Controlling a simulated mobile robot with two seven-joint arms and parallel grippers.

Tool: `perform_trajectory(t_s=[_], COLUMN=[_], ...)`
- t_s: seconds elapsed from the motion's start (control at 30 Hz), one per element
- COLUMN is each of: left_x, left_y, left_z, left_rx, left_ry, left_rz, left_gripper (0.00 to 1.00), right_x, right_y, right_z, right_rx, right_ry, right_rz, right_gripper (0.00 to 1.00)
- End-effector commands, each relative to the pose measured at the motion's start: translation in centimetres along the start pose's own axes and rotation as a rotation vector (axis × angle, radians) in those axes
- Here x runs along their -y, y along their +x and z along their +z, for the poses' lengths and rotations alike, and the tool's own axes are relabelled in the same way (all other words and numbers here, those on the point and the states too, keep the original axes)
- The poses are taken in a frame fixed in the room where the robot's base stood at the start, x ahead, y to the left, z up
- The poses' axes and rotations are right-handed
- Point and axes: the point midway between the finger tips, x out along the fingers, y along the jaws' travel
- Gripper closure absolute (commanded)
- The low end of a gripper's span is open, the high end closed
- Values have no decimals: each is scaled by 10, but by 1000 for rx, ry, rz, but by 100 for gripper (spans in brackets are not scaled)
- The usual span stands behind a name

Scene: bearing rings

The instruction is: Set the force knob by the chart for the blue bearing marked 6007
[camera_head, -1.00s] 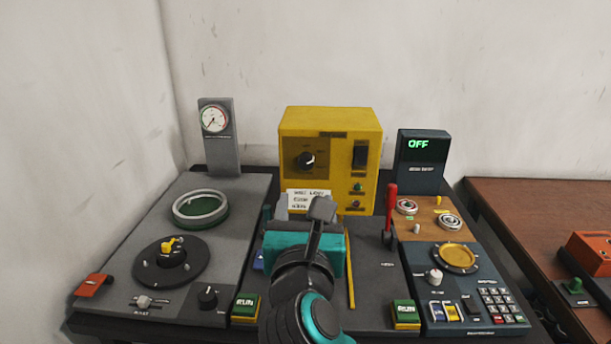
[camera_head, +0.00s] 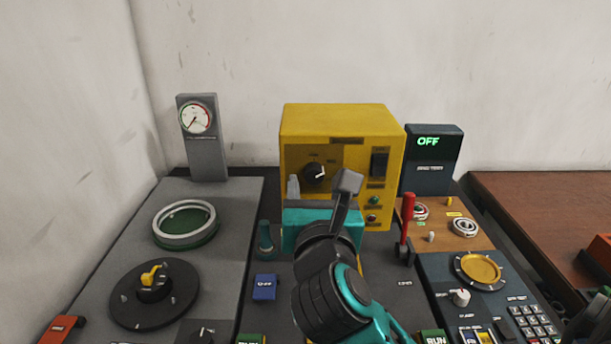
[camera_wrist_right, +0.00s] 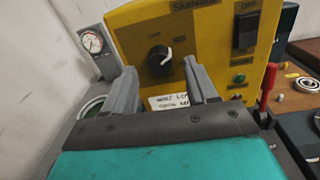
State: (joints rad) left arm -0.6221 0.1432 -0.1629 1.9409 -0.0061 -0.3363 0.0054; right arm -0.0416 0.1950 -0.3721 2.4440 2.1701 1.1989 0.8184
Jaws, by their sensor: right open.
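A yellow box (camera_head: 340,125) stands at the back middle with a black knob (camera_head: 314,174) on its front. The knob has a white pointer tilted up and to the right; it also shows in the wrist view (camera_wrist_right: 159,58). A white card (camera_wrist_right: 170,101) with print I cannot fully read is on the box below the knob, partly behind a finger. My right gripper (camera_head: 320,187) is open and empty in front of the box. In the wrist view its fingers (camera_wrist_right: 162,80) stand to either side, just below the knob, apart from it. I cannot make out a blue bearing marked 6007.
A black switch (camera_head: 379,163) and a green lamp (camera_head: 374,201) are on the box's right side. A red lever (camera_head: 407,220) stands right of my gripper. A gauge post (camera_head: 204,150) and a ring holder (camera_head: 186,240) are left. A dark display (camera_head: 431,165) reads OFF.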

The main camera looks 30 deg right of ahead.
Motion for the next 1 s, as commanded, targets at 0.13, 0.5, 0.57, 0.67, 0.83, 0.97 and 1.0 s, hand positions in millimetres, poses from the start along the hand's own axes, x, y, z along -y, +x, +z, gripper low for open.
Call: perform_trajectory(t_s=[0.13, 0.5, 0.57, 0.67, 0.83, 0.97, 1.0], left_x=[0, -1, -1, -1, -1, -1, -2], left_y=[0, 0, 0, 0, 0, 0, 0], left_z=[1, 1, 1, 2, 2, 1, 1], left_rx=[2, 4, 4, 4, 4, 3, 3], left_ry=[-1, -2, -2, -2, -2, -2, -2], left_rz=[0, 1, 1, 2, 2, 2, 3], left_gripper=[6, 6, 6, 6, 6, 6, 6], right_x=[3, 4, 4, 4, 4, 4, 4], right_y=[0, 0, 0, 0, 0, 0, 0], right_z=[0, 0, 0, 0, 0, 0, 0], right_rx=[-1, -1, -1, 0, 0, 0, 0], right_ry=[0, 0, 0, 0, 0, 0, 0], right_rz=[1, 1, 1, 1, 1, 1, 1], right_gripper=[43, 45, 51, 61, 77, 89, 93])
